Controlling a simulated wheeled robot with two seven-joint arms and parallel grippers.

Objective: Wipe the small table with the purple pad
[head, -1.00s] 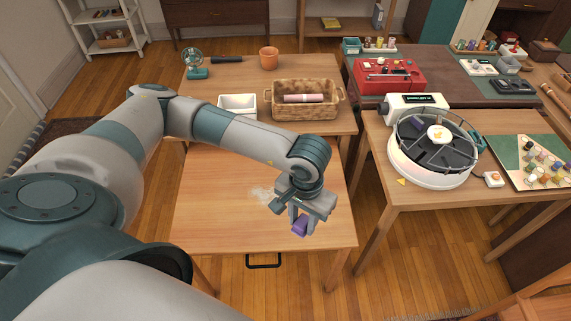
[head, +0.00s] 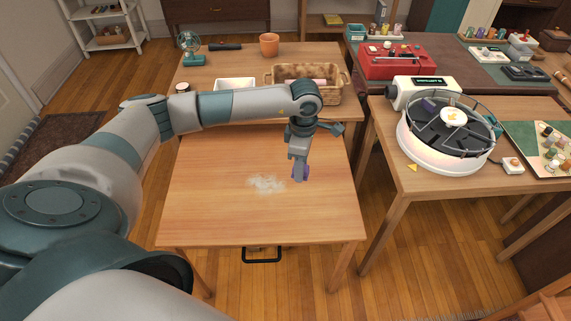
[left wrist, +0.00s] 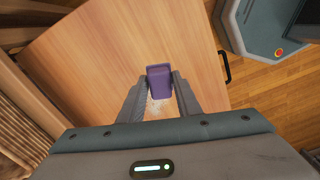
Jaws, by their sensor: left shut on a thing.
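The small table (head: 215,215) has a bare wooden top in the middle of the head view. A whitish powdery smudge (head: 266,183) lies on it near the centre. My left gripper (head: 300,173) is over the table just right of the smudge, shut on the purple pad (head: 306,173). In the left wrist view the purple pad (left wrist: 160,82) sits between the two fingers, with part of the smudge (left wrist: 157,108) showing behind it. I cannot tell whether the pad touches the tabletop. My right gripper is not in view.
Behind stands another table with a wicker basket (head: 334,93), a white tray (head: 235,84), a terracotta pot (head: 269,45) and a small fan (head: 190,45). A table at right holds a round white machine (head: 440,150). The small table's front and left are clear.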

